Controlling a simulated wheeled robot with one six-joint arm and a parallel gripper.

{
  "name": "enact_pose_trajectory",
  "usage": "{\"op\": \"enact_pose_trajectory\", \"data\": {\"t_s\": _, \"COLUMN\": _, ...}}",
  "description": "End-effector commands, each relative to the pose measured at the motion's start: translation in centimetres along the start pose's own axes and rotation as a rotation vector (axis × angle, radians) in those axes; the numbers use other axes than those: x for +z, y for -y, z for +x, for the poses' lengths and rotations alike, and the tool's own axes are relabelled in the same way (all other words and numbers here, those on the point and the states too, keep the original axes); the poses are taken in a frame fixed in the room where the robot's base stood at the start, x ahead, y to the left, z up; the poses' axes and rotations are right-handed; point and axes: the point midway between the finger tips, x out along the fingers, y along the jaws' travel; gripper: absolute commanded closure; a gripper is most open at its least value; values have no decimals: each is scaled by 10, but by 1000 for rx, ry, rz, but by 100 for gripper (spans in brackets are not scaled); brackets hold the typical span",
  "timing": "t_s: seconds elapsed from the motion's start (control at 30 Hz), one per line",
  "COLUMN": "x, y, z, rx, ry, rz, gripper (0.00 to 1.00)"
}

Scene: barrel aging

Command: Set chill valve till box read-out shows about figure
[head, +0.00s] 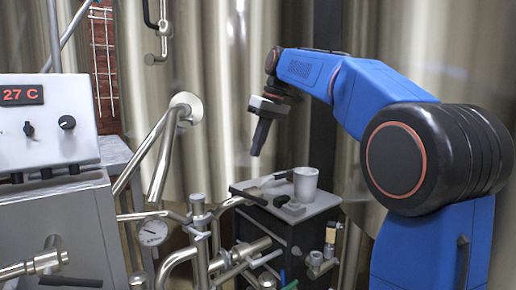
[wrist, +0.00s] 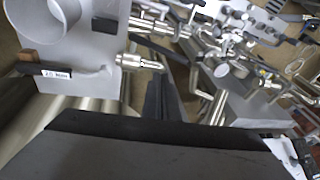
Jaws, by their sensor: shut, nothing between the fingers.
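The box (head: 40,140) at the left of the head view has a red read-out (head: 21,95) showing 27 C. Below it are black knobs (head: 67,122). I cannot tell which valve is the chill valve. My gripper (head: 255,154) points down in free air, above and apart from the pipes and the small stand. It is shut and empty. Its dark fingers (wrist: 165,100) also show in the wrist view.
A black stand with a grey top (head: 318,205) carries a light cup (head: 305,184) and small dark items. A round gauge (head: 152,232) and metal pipes (head: 198,222) crowd the lower middle. Large metal tanks (head: 220,70) stand behind. The wrist view shows a labelled handle (wrist: 57,73).

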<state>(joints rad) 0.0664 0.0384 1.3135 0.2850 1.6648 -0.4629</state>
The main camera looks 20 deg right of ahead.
Motion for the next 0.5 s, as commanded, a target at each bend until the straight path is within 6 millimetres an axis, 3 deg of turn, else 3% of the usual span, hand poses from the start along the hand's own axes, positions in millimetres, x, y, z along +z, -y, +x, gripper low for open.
{"op": "enact_pose_trajectory", "data": {"t_s": 0.3, "x": 1, "y": 1, "z": 58, "rx": -1, "ry": 3, "rz": -1, "gripper": 100}}
{"op": "enact_pose_trajectory", "data": {"t_s": 0.5, "x": 7, "y": 8, "z": 84, "rx": 0, "ry": 2, "rz": -3, "gripper": 100}}
